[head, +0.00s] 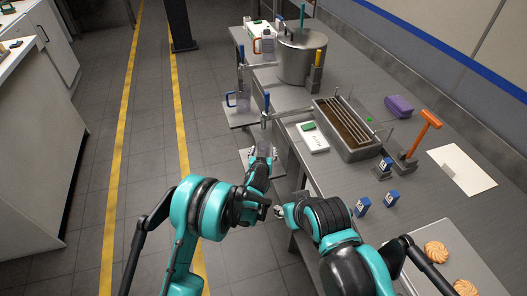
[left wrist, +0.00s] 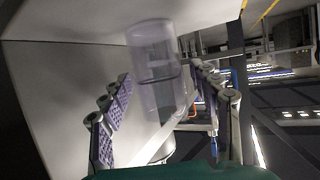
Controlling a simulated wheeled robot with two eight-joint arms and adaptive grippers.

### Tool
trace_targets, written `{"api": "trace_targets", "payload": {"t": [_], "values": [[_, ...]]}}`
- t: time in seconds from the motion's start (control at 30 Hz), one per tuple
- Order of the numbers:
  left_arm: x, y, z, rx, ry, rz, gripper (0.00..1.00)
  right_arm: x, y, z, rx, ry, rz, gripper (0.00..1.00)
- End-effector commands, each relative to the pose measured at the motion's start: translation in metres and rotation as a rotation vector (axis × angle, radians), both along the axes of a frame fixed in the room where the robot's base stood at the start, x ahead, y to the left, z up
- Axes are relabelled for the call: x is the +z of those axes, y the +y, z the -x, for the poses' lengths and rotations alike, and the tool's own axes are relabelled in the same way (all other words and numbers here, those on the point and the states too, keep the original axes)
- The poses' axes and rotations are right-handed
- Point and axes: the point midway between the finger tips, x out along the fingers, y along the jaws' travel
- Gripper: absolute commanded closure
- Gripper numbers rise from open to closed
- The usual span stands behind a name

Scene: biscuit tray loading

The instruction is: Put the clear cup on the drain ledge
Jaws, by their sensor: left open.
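The clear cup (left wrist: 153,52) shows in the left wrist view as a see-through cylinder in front of a pale, flat surface. My left gripper (left wrist: 165,88) is open, with its purple-padded fingers on either side of the lower part of the view and the cup between and beyond their tips. I cannot tell whether a finger touches it. In the head view my left gripper (head: 262,150) is beside the table's left edge and hides most of what is there. My right gripper (head: 279,211) is near the table edge, its jaws too small to read. I cannot tell which ledge is the drain ledge.
A small side ledge (head: 240,117) holds a clear jug with a blue handle (head: 239,100). On the table stand a large metal pot (head: 301,57), a metal trough (head: 350,148) and an orange-handled tool (head: 423,132). Biscuits (head: 436,252) lie at the lower right. Floor at left is clear.

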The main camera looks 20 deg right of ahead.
Motion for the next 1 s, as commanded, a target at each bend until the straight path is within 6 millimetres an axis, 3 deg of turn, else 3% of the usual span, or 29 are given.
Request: {"api": "trace_targets", "payload": {"t": [0.3, 0.5, 0.87, 1.0], "values": [[0.029, 0.021, 0.059, -0.001, 0.000, -0.001, 0.38, 0.023, 0.000, 0.000, 0.000, 0.000, 0.000, 0.60], [0.041, 0.032, 0.088, -0.001, -0.001, 0.001, 0.38, 0.030, 0.000, 0.000, 0.000, 0.000, 0.000, 0.60], [0.044, 0.037, 0.098, 0.000, 0.000, 0.000, 0.38, 0.032, 0.000, 0.000, 0.000, 0.000, 0.000, 0.60], [0.057, 0.050, 0.094, 0.021, 0.014, -0.009, 0.38, 0.032, 0.000, 0.000, 0.000, 0.000, 0.000, 0.60]]}}
